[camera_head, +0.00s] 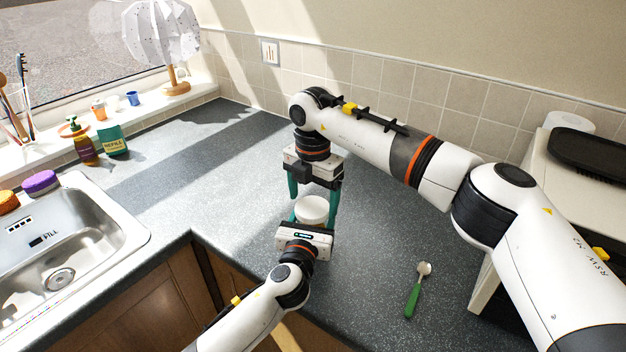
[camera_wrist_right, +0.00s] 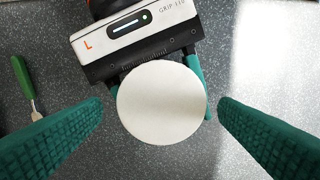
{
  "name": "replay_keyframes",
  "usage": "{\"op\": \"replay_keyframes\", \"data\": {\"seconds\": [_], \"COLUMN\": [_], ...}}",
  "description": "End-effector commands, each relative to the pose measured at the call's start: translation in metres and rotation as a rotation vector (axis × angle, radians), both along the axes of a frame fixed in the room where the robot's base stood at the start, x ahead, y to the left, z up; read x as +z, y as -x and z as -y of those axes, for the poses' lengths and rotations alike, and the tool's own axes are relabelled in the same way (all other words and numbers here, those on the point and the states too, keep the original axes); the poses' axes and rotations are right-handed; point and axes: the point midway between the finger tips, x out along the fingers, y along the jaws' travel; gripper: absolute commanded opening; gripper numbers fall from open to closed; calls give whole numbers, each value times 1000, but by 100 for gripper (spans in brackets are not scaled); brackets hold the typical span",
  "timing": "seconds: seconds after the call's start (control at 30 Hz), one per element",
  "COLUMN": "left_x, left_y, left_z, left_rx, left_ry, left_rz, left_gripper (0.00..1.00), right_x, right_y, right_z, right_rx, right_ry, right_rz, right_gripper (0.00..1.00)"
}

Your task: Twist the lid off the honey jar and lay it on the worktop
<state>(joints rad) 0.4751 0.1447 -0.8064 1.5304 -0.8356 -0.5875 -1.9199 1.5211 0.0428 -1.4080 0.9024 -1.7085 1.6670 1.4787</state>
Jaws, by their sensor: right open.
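The honey jar's round white lid (camera_head: 313,203) shows over the worktop (camera_head: 225,190), near its front edge. It also fills the middle of the right wrist view (camera_wrist_right: 162,102). The jar body under it is almost wholly hidden. My left gripper (camera_head: 309,222) comes in low from the front, its green fingers on both sides of the jar beneath the lid; it appears shut on the jar. My right gripper (camera_wrist_right: 160,106) points down from above, open, with one finger on each side of the lid and a gap on both sides.
A green-handled spoon (camera_head: 413,292) lies on the worktop to the right. A white unit (camera_head: 500,262) with a black tray (camera_head: 592,155) stands at far right. The sink (camera_head: 75,240), soap bottle (camera_head: 82,145) and refill pack (camera_head: 112,140) are left. The worktop left of the jar is clear.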

Motion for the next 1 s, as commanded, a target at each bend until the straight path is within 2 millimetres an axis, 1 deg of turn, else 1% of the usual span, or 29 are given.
{"op": "replay_keyframes", "data": {"seconds": [0.03,0.1,0.2,0.5,0.53,0.57,0.6,0.8,0.93,1.0], "left_x": [0,0,0,0,0,0,0,0,0,0], "left_y": [0,0,0,0,0,0,0,0,0,-1], "left_z": [-1,0,0,0,0,0,0,0,-1,-1], "left_rx": [1,1,1,1,1,1,1,1,2,2], "left_ry": [-2,-2,-1,-1,-1,-1,-1,-1,0,0], "left_rz": [0,0,0,0,0,0,0,0,0,0], "left_gripper": [1,1,1,1,1,1,1,1,1,1], "right_x": [-7,-14,-21,-23,-23,-23,-23,-23,-23,-23], "right_y": [0,0,0,0,0,0,0,0,0,0], "right_z": [0,0,0,0,0,0,0,1,1,1], "right_rx": [0,0,0,1,1,1,1,1,35,111], "right_ry": [-1,0,0,0,0,0,0,1,1,1], "right_rz": [-1,-1,0,1,1,1,1,1,0,0], "right_gripper": [84,84,84,84,82,77,71,38,38,38]}}
